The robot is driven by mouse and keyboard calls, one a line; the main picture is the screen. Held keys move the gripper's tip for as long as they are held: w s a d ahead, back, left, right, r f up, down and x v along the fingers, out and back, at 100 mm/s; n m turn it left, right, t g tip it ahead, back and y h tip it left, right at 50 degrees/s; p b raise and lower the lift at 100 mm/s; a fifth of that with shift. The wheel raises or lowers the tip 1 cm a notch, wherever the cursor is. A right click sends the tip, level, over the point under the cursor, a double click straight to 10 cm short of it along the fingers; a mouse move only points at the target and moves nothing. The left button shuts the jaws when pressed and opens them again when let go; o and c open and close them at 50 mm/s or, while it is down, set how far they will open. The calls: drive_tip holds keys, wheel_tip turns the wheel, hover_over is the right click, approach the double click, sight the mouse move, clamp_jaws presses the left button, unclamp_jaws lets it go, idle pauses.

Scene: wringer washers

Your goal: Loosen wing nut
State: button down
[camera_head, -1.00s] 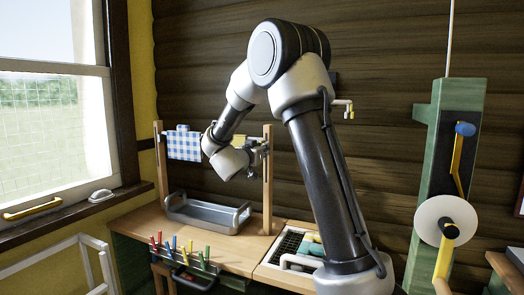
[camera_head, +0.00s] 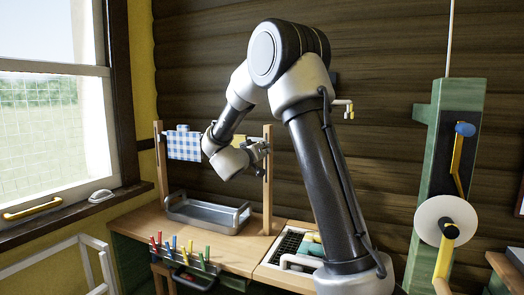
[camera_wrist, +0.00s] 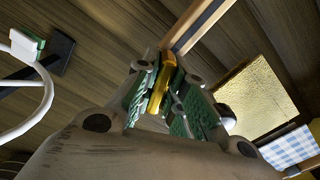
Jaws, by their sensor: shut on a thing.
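My gripper (camera_head: 259,149) is up at the right wooden post (camera_head: 268,190) of the drying rack in the head view. In the wrist view my gripper (camera_wrist: 160,100) has its green-padded fingers shut on a narrow yellow piece, the wing nut (camera_wrist: 161,82). The wing nut stands between the pads, close to the wooden post (camera_wrist: 197,25). Its lower part and whatever it is threaded on are hidden by the fingers. In the head view my gripper and wrist cover the wing nut.
A blue checked cloth (camera_head: 184,146) and a yellow cloth (camera_head: 238,141) hang between the posts. A metal tray (camera_head: 205,216) stands below on the bench. Coloured pegs (camera_head: 186,250) line the bench front. A yellow-tipped hook (camera_head: 348,105) is on the wall.

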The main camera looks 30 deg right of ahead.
drive_tip(key=shift+r, duration=0.1)
drive_tip(key=c, duration=1.5)
unclamp_jaws()
drive_tip(key=v, duration=1.2)
